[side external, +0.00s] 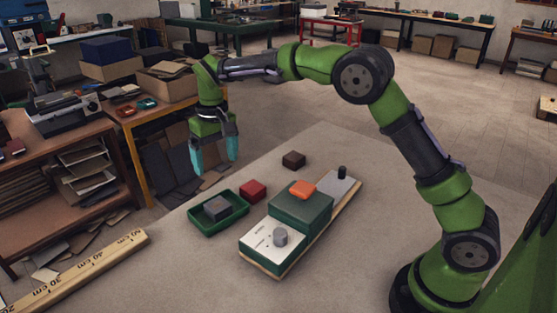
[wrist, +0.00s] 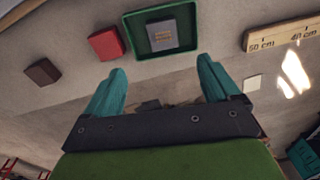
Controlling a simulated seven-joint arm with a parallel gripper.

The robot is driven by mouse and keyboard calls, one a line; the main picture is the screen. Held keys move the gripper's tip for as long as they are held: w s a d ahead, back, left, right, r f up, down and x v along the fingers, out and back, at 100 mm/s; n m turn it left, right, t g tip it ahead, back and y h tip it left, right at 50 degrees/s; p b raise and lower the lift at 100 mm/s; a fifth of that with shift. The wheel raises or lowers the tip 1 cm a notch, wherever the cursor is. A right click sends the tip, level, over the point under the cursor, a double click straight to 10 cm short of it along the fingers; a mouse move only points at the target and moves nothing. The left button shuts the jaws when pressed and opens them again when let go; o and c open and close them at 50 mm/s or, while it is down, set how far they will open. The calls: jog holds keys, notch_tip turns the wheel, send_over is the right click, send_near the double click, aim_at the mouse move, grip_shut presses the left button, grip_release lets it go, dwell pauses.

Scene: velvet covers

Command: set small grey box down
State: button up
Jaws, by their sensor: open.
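The small grey box (side external: 217,208) lies inside a green tray (side external: 196,227) on the table. In the wrist view the box (wrist: 162,35) sits in the middle of the tray (wrist: 190,47), inside its rim. My gripper (side external: 213,171) hangs above and behind the tray in the side view, fingers pointing down, apart and empty. In the wrist view my teal fingers (wrist: 160,76) are spread wide, with the box beyond them and not between them. Nothing touches the fingers.
A red box (side external: 253,190) stands beside the tray, and a dark brown box (side external: 293,159) lies farther back. A board (side external: 268,245) carries a green block (side external: 300,214) with an orange piece (side external: 302,189) on top. A wooden ruler (side external: 80,270) lies left. The table's front is clear.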

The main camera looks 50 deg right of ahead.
jog(key=s+d+r+m+t+y, duration=0.1)
jog(key=s+d+r+t, duration=0.25)
jog(key=s+r, duration=0.9)
jog(key=s+d+f+m+t, duration=0.1)
jog(key=s+f, duration=0.1)
jog(key=s, duration=0.6)
jog(key=s+d+f+t, duration=0.1)
jog(key=s+f+t, duration=0.1)
jog(key=s, duration=0.6)
jog(key=shift+s+m+y, duration=0.25)
jog(key=shift+m+y, duration=0.15)
